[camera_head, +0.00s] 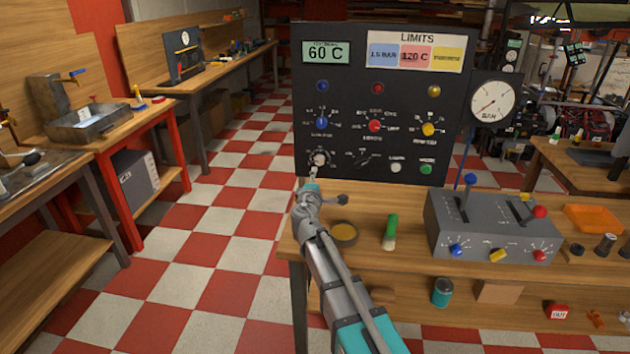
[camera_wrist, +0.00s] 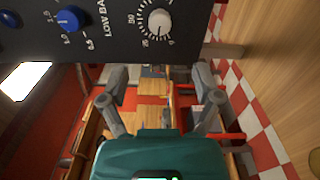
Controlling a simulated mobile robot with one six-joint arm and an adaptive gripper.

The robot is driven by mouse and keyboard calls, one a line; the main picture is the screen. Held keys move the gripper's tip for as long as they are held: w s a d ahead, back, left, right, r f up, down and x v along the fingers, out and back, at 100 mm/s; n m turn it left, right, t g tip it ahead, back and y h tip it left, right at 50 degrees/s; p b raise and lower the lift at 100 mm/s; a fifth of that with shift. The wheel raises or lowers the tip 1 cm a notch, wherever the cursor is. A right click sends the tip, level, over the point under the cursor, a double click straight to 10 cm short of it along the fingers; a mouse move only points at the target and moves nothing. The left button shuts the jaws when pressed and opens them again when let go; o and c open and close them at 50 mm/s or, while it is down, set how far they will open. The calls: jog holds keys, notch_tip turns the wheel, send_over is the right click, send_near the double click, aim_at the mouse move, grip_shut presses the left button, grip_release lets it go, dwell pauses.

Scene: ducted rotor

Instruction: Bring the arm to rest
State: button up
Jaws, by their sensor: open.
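My gripper (camera_head: 311,180) is at the lower left corner of the black control panel (camera_head: 350,100), above the left end of the wooden bench. In the wrist view my gripper (camera_wrist: 160,76) has its two fingers spread apart with nothing between them. A white knob (camera_head: 319,159) with a numbered dial is just beyond the fingertips. In the wrist view the white knob (camera_wrist: 160,20) lies above the gap between the fingers, and I see no contact. A blue knob (camera_wrist: 70,18) is to its left. My arm reaches up from the bottom of the head view.
A grey control box (camera_head: 490,232) with levers stands on the bench (camera_head: 405,267) at right. A pressure gauge (camera_head: 492,101) is beside the panel. Checkered floor is open at left.

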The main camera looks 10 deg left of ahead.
aim_at(393, 214)
jog(key=shift+d, duration=0.1)
jog(key=s+d+f+m+g+h+p, duration=0.1)
jog(key=s+d+m+g+h+p, duration=0.1)
jog(key=d, duration=0.5)
jog(key=s+d+f+m+g+h+p, duration=0.1)
jog(key=s+d+m+g+h+p, duration=0.1)
jog(key=d+m, duration=0.4)
jog(key=s+d+f+m+g+h+p, duration=0.1)
jog(key=s+d+m+g, duration=0.3)
jog(key=d, duration=0.4)
jog(key=shift+s+d+f+h+p, duration=0.3)
jog(key=shift+s+f+h+p, duration=0.1)
jog(key=shift+s+h+p, duration=0.1)
jog(key=s+d+f+m+g+y+p, duration=0.1)
jog(key=s+m+g+y+p, duration=0.1)
jog(key=s, duration=0.4)
jog(key=s+d+f+m+g+y+p, duration=0.1)
jog(key=s+d+m+g+y+p, duration=0.1)
jog(key=s+g, duration=0.2)
jog(key=s+d+m+g+y+p, duration=0.1)
jog(key=s+g, duration=0.3)
jog(key=s, duration=0.6)
jog(key=shift+s+d+f+m+y+p, duration=0.25)
jog(key=shift+d+f+m+y+p, duration=0.2)
jog(key=shift+m+y, duration=0.35)
jog(key=shift+w+a, duration=0.1)
